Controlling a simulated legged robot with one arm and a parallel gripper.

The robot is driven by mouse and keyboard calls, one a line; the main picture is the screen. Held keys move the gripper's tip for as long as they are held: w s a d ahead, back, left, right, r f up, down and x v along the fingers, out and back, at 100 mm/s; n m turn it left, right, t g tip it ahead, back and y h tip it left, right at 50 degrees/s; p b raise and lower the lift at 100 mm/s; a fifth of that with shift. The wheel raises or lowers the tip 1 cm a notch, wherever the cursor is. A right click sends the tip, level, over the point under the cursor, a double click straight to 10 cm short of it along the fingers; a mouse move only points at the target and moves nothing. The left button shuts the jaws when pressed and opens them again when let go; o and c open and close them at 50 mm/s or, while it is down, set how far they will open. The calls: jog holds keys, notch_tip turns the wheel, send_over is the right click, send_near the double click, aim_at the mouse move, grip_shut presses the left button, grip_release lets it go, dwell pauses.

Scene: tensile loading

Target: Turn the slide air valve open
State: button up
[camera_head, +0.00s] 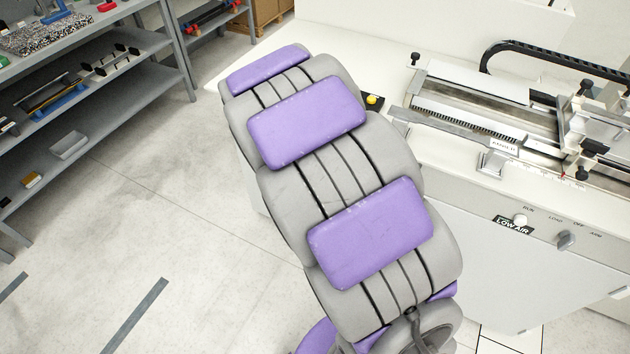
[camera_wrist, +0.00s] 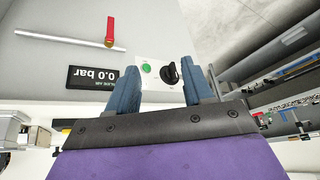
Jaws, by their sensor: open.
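In the wrist view, a red lever (camera_wrist: 109,30) sits on a pale pipe (camera_wrist: 70,40) on the white panel; it looks like the slide air valve, standing crosswise to the pipe. Beside it a black display (camera_wrist: 93,78) reads 0.0 bar, upside down in this view. My gripper (camera_wrist: 162,73) is open and empty, with its two blue fingers apart. The red lever is up and to the left of the fingers, clear of them. In the head view my arm hides the gripper and the valve.
Between the fingertips in the wrist view are a green button (camera_wrist: 147,68) and a black rotary knob (camera_wrist: 171,72). In the head view, the white machine (camera_head: 530,190) stands at the right, with a selector knob (camera_head: 566,240). Grey shelves (camera_head: 100,80) stand at the left, with open floor between.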

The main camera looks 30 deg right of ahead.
jog(key=w+d+f+m+t+h, duration=0.1)
jog(key=w+d+f+t, duration=0.1)
jog(key=w+d+f, duration=0.35)
jog(key=w+d+f+m+t+h, duration=0.1)
jog(key=w+d+f, duration=0.15)
jog(key=w, duration=0.65)
jog(key=w+a+f+m+t+h+p, duration=0.1)
jog(key=w+a+f+t+h+p, duration=0.2)
jog(key=f, duration=0.7)
jog(key=s+d+f+m+h, duration=0.2)
jog(key=d+f+h, duration=0.1)
jog(key=f, duration=0.5)
jog(key=s+a+f+m+h, duration=0.2)
jog(key=s+f+h, duration=0.4)
jog(key=s, duration=0.8)
jog(key=shift+g+y, duration=0.3)
jog(key=shift+y, duration=0.1)
jog(key=shift+f+b+x, duration=0.25)
jog(key=shift+b+x, duration=0.25)
jog(key=shift+x, duration=2.35)
jog(key=shift+f+b+x, duration=0.25)
jog(key=shift+b+x, duration=0.3)
jog(key=shift+x, duration=2.35)
jog(key=shift+f+b+x, duration=0.2)
jog(key=shift+b+x, duration=0.3)
jog(key=shift+x, duration=2.35)
jog(key=shift+w, duration=0.1)
jog(key=shift+d, duration=0.1)
grip_shut()
